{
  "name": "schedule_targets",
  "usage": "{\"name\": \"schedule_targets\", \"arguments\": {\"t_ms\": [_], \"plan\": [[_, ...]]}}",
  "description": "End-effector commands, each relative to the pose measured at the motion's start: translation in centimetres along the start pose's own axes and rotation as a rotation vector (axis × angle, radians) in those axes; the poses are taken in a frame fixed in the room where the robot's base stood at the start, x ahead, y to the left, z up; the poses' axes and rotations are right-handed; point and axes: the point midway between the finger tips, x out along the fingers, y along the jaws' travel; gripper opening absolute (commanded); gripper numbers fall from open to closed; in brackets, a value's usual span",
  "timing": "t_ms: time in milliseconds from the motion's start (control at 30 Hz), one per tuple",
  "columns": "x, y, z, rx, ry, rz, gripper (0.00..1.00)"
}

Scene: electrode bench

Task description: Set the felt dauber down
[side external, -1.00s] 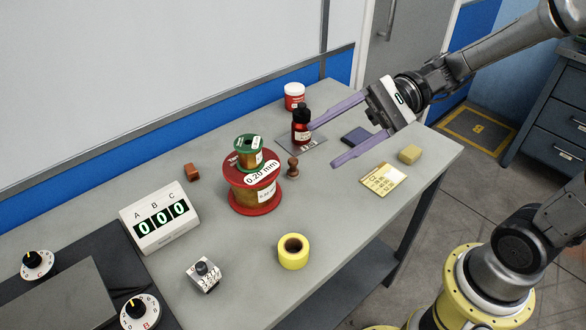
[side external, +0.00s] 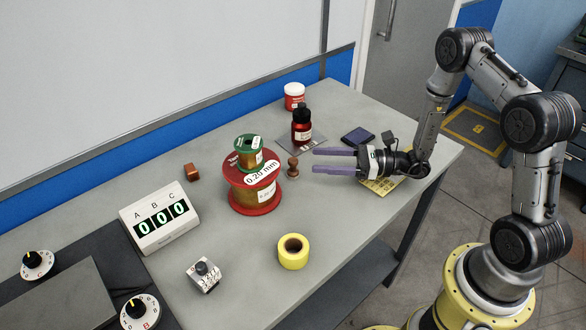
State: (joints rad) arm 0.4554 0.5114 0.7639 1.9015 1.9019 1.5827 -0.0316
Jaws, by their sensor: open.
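A small brown knobbed piece (side external: 293,167), which looks like the felt dauber, stands upright on the grey bench, just right of the red wire spool. My gripper (side external: 316,161) is low over the bench, its two purple fingers pointing left toward the dauber. The fingers are apart with nothing between them. The fingertips are a short way right of the dauber and look clear of it.
The red spool (side external: 255,193) carries a green-topped spool (side external: 248,142). A dark red bottle (side external: 301,130) stands on a grey plate behind the dauber. A dark blue pad (side external: 358,136) lies behind my gripper. A yellow tape roll (side external: 293,252) sits in front. My gripper partly covers a yellowish card (side external: 377,187).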

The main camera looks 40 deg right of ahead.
Motion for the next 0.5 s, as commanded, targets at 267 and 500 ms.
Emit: {"name": "schedule_targets", "arguments": {"t_ms": [267,500], "plan": [[2.3,0.1,-0.9,-0.002,0.0,0.003,0.64],[4.7,0.1,-0.9,-0.004,0.0,0.006,0.64]]}}
